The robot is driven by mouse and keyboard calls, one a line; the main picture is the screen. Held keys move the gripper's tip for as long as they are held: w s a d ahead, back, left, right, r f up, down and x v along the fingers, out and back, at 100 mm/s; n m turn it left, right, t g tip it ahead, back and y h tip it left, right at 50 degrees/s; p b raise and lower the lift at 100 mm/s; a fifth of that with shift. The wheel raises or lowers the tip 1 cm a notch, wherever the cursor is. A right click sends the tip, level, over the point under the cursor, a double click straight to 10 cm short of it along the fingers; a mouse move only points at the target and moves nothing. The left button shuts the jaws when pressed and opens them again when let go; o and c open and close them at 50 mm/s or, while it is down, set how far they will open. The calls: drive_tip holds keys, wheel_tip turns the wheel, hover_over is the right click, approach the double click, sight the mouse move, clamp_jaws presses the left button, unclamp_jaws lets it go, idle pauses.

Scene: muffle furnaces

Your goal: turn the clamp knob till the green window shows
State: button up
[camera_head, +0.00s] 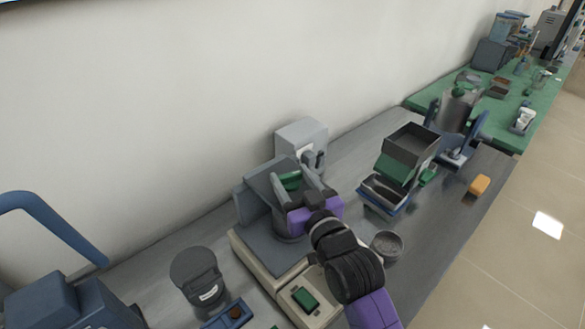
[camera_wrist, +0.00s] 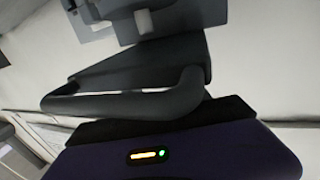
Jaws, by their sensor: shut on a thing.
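My gripper (camera_head: 293,184), with a purple palm and grey fingers, reaches over the grey platform of a beige-based machine (camera_head: 246,248). Its fingers are shut on the clamp knob, which is mostly hidden by them and by the machine's grey raised part. A green piece (camera_head: 290,180) shows between the fingers in the head view. I cannot tell whether it is the green window. The knob cannot be made out clearly there.
A green square (camera_head: 305,298) is on the machine's front. A dark cylinder (camera_head: 197,276) stands left of it. A grey dish (camera_head: 387,245) and stacked trays (camera_head: 411,143) are to the right. A grey-white box (camera_head: 301,136) is behind, near the wall. A yellow object (camera_head: 479,186) lies near the bench edge.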

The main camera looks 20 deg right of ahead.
drive_tip(key=shift+m+h+p, duration=0.3)
drive_tip(key=shift+h+p, duration=0.4)
drive_tip(key=o, duration=1.4)
drive_tip(key=s+b, duration=0.1)
drive_tip(key=s, duration=0.3)
drive_tip(key=s+b, duration=0.1)
drive_tip(key=s, duration=0.2)
drive_tip(key=shift+s+a, duration=0.2)
drive_tip(key=shift+s, duration=0.2)
drive_tip(key=s+f+g, duration=0.1)
drive_tip(key=s+f, duration=0.1)
drive_tip(key=s, duration=0.9)
drive_tip(key=s+f+g, duration=0.1)
drive_tip(key=s+f, duration=0.2)
drive_tip(key=s, duration=0.9)
drive_tip(key=s+f+g+y+b, duration=0.1)
drive_tip(key=s+f, duration=0.1)
drive_tip(key=s, duration=0.9)
drive_tip(key=shift+s+d+f, duration=0.15)
drive_tip(key=shift+s+d, duration=0.05)
drive_tip(key=shift+s, duration=0.1)
